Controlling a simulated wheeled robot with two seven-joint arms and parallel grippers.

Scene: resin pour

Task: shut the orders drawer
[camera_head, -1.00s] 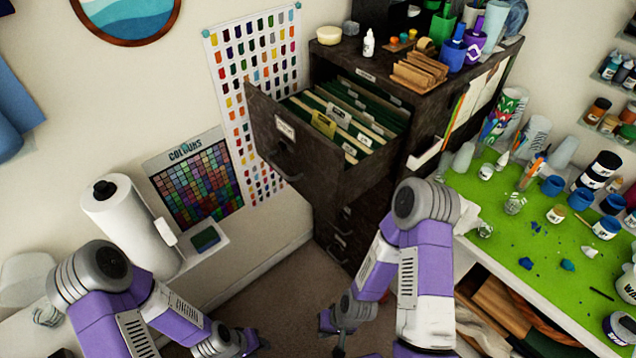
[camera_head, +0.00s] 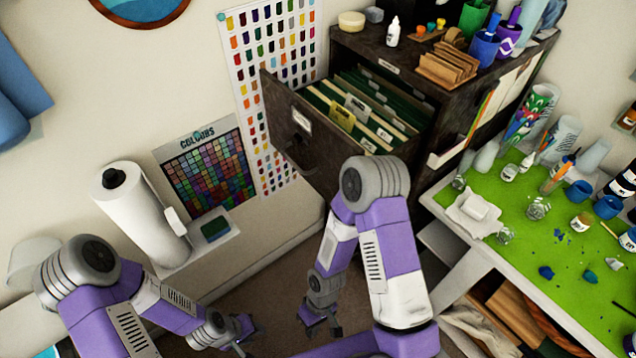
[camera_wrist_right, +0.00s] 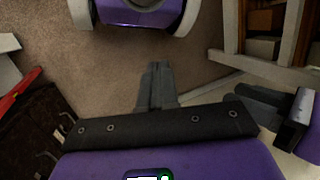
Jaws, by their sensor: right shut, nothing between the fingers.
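The top drawer (camera_head: 300,139) of a dark filing cabinet (camera_head: 392,52) is pulled well out. It holds green and cream hanging files, and its front carries a white label too small to read and a handle. My right gripper (camera_head: 322,329) points down, low over the floor, below and in front of the drawer and apart from it. In the right wrist view its fingers (camera_wrist_right: 156,85) are together and empty. My left gripper (camera_head: 250,335) is low at the left of it, also away from the drawer; its finger gap is unclear. My right arm hides the lower cabinet front.
A green-topped worktable (camera_head: 520,225) with jars and paints stands right of the cabinet. A paper towel roll (camera_head: 140,215) stands on a white surface at left. Bottles and a wooden rack (camera_head: 447,67) sit on the cabinet top. Carpeted floor (camera_head: 275,300) is open before the cabinet.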

